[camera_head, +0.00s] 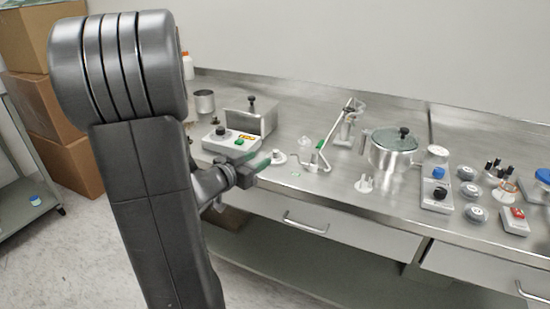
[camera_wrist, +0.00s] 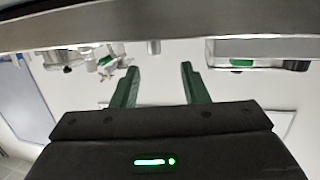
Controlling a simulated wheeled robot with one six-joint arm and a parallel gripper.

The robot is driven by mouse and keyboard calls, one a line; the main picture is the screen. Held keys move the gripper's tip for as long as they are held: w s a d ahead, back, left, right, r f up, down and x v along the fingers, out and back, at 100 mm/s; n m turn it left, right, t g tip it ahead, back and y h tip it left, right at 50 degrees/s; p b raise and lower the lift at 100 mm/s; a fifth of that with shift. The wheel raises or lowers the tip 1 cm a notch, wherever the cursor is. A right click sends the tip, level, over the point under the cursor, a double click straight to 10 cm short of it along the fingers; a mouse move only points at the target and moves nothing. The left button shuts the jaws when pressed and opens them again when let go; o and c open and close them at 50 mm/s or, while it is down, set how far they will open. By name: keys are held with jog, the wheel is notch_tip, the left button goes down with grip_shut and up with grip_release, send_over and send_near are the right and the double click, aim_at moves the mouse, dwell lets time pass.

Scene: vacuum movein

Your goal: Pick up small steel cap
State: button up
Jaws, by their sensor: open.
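A small, pale metallic round piece, apparently the small steel cap (camera_head: 278,157), stands on the steel bench near its front edge. In the wrist view, which looks upside down, a short grey cylinder that seems to be the same cap (camera_wrist: 153,47) shows between and beyond the fingertips. My gripper (camera_head: 262,159) has green fingers and is at the bench's front edge, just left of the cap. In the wrist view my gripper (camera_wrist: 159,68) is open, with nothing between its fingers.
A drawer handle (camera_head: 305,224) juts out below. Several knobs and switch boxes crowd the bench's right.

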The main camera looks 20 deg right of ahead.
aim_at(274, 154)
jog(key=x, duration=0.3)
jog(key=shift+d, duration=0.2)
jog(key=x, duration=0.1)
jog(key=b+x, duration=0.1)
jog(key=x, duration=0.2)
jog(key=shift+s+d+f, duration=0.15)
jog(key=shift+d+f, duration=0.1)
jog(key=shift+d, duration=0.45)
jog(key=shift+c, duration=0.4)
grip_shut()
